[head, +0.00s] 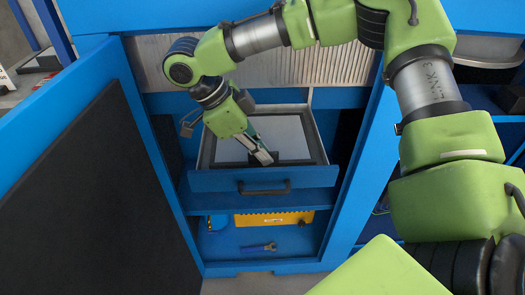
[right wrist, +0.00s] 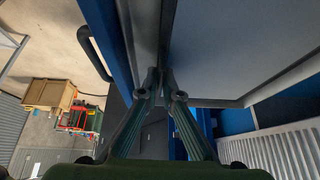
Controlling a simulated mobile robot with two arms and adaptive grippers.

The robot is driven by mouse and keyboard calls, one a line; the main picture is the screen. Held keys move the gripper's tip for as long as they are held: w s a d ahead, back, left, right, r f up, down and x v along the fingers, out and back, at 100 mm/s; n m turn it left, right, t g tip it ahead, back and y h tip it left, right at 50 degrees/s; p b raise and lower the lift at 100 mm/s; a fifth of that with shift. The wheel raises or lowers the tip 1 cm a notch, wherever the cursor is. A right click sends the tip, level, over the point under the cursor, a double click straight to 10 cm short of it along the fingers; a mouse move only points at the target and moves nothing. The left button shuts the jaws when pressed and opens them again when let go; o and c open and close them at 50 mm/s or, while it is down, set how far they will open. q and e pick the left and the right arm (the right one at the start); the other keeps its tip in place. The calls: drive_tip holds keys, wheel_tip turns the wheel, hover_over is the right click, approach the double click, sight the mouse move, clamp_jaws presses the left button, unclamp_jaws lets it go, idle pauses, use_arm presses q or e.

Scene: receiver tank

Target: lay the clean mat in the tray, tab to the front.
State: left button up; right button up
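The tray (head: 314,127) is a pulled-out drawer in the blue cabinet, with a blue front and a black handle (head: 264,188); the handle also shows in the right wrist view (right wrist: 93,52). A pale grey mat (head: 290,135) with a dark border lies inside it, and its pale surface fills the upper right of the right wrist view (right wrist: 240,40). A dark tab (head: 277,158) is at the front, just behind the drawer front. My right gripper (head: 264,157) reaches down there, its fingertips (right wrist: 162,75) nearly together on the thin tab. My left gripper is out of view.
An open blue cabinet door with a black panel (head: 85,190) stands at the left. A padlock (head: 190,124) hangs beside the drawer. Below are a yellow case (head: 275,218) and a blue wrench (head: 258,247) on the lower shelf. A ribbed panel (head: 310,68) is behind.

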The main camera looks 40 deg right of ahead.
drive_tip(key=shift+o, duration=1.3)
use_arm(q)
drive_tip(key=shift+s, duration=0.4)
use_arm(e)
drive_tip(key=shift+r, duration=0.15)
drive_tip(key=shift+w+a+r, duration=0.15)
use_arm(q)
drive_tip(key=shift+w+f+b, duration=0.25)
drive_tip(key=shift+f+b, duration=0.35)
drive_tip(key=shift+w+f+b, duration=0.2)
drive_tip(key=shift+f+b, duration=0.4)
use_arm(e)
drive_tip(key=v, duration=1.1)
drive_tip(key=shift+a+r, duration=0.15)
drive_tip(key=shift+r, duration=0.15)
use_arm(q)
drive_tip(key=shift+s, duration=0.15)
use_arm(e)
drive_tip(key=shift+f, duration=0.1)
